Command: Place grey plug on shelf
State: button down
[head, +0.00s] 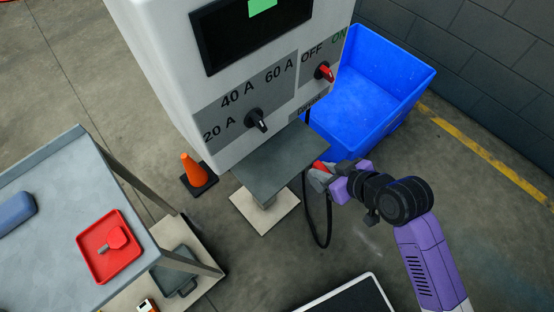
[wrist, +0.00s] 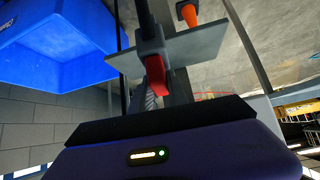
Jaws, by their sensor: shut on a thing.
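The grey shelf (head: 272,160) is a flat plate on the front of the white machine (head: 178,75), below its dials. It also shows in the wrist view (wrist: 205,45). My gripper (head: 323,172) is just beyond the shelf's right edge in the head view. It is shut on the grey plug (wrist: 151,46), which overlaps the shelf's edge in the wrist view; I cannot tell whether they touch. A black cable (head: 328,222) hangs in a loop below the plug. The fingers partly hide the plug in the head view. The shelf top looks bare.
A blue bin (head: 395,85) stands behind and right of the shelf. An orange cone (head: 194,170) is on the floor to its left. A grey cart (head: 50,255) at the left holds a red tray (head: 83,242) and a blue case (head: 14,211).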

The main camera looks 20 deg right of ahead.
jog(key=shift+s+d+f+n+y+b, duration=0.1)
jog(key=shift+s+f+n+y+b, duration=0.15)
jog(key=shift+s, duration=0.4)
jog(key=shift+s+d+f+n+y+b, duration=0.15)
jog(key=shift+s+n+y+b, duration=0.15)
jog(key=shift+s, duration=0.3)
jog(key=w+a+p, duration=0.1)
jog(key=w+a, duration=0.1)
jog(key=w, duration=0.6)
jog(key=w+a+p, duration=0.2)
jog(key=w+a, duration=0.1)
jog(key=w, duration=0.6)
jog(key=shift+a+f, duration=0.25)
jog(key=shift+s+f, duration=0.1)
jog(key=shift+f, duration=0.05)
jog(key=c, duration=1.3)
grip_release()
